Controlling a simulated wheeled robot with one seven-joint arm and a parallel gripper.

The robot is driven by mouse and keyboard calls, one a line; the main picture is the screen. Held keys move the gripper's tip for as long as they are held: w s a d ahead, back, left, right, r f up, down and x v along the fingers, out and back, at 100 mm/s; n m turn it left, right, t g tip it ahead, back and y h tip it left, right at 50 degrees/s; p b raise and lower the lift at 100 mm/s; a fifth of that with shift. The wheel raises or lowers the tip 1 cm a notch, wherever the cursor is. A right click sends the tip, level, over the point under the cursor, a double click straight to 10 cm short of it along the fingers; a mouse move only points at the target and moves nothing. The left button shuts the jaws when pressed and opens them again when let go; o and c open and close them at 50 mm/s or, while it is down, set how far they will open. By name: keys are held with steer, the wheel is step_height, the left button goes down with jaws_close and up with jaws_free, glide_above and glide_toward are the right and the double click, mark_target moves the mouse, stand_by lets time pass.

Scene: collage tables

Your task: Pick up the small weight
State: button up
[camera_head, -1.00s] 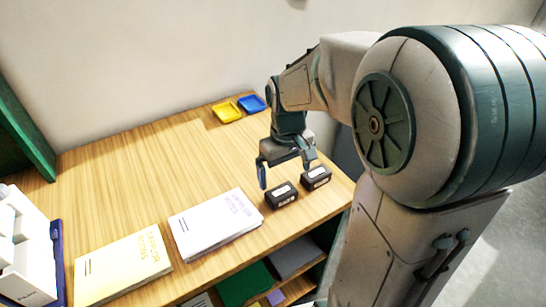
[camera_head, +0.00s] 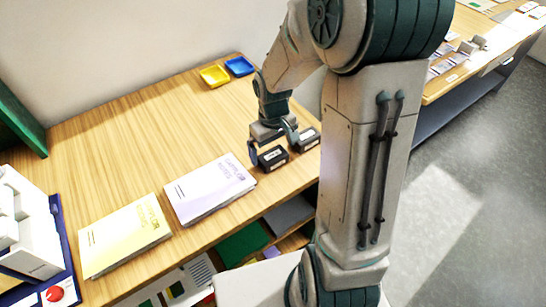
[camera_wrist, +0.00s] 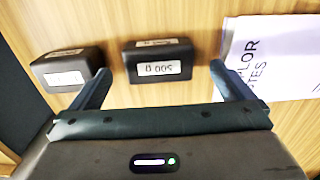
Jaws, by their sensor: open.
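Two small black block weights with white labels stand side by side near the table's front right edge. The nearer weight (camera_head: 273,157) shows in the wrist view (camera_wrist: 158,64) with an upside-down label that seems to read 500 g. The other weight (camera_head: 308,140) is at the left of the wrist view (camera_wrist: 66,72), its label unreadable. They look alike in size. My gripper (camera_head: 273,146) is open and points down at the nearer weight. In the wrist view its fingertips (camera_wrist: 160,69) lie to either side of that weight, with gaps; the left finger is close to the other weight.
A white booklet (camera_head: 210,188) lies beside the nearer weight, and a yellow booklet (camera_head: 125,237) lies farther left. A yellow tray (camera_head: 214,76) and a blue tray (camera_head: 239,66) sit at the back of the wooden table (camera_head: 120,150). Shelves are below the front edge.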

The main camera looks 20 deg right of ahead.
mark_target(273, 154)
steer(key=shift+w+f, duration=0.2)
steer(key=shift+f, duration=1.9)
steer(key=shift+p, duration=0.3)
steer(key=c, duration=1.4)
steer(key=shift+o, duration=0.2)
steer(key=shift+r, duration=0.15)
steer(key=shift+r, duration=0.45)
steer(key=r, duration=0.1)
steer(key=r+b, duration=0.1)
steer(key=r, duration=0.1)
steer(key=shift+s+d+r, duration=0.2)
steer(key=shift+d+r, duration=0.05)
steer(key=shift+d, duration=0.15)
steer(key=s+d+r+b, duration=0.1)
steer(key=s+d+r, duration=0.5)
steer(key=s+d, duration=0.1)
steer(key=shift+d+r, duration=0.25)
steer(key=shift+d, duration=0.4)
